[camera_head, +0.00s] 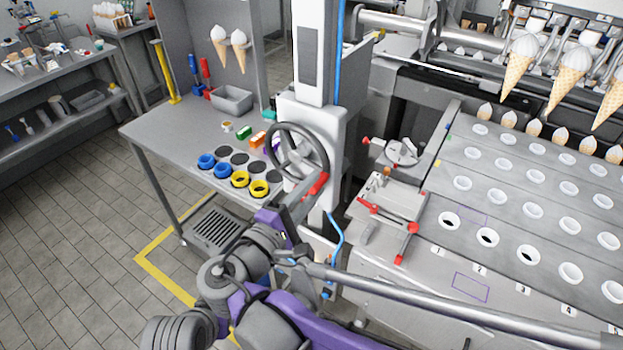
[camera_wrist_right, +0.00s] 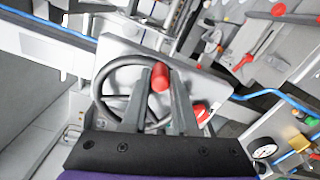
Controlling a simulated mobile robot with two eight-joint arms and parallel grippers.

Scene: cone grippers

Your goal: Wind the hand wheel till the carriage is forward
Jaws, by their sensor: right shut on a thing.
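The hand wheel (camera_head: 325,150) is a dark ring with spokes on a pale upright housing. Its red handle (camera_head: 318,185) sits at the lower right of the rim. My right gripper (camera_head: 307,196) is shut on this handle. In the right wrist view, the red handle (camera_wrist_right: 161,77) shows between the two grey fingers (camera_wrist_right: 163,82), with the wheel rim (camera_wrist_right: 97,88) behind them. At the upper right of the head view, a row of grippers holds cones (camera_head: 517,75) above the plate with holes. I cannot tell which part is the carriage. My left gripper is not in view.
A grey bench (camera_head: 150,130) left of the wheel bears blue and yellow rings (camera_head: 240,179) and a grey bin (camera_head: 232,100). A small red-handled fixture (camera_head: 390,210) is right of the column. Tiled floor (camera_head: 60,220) is free at the left.

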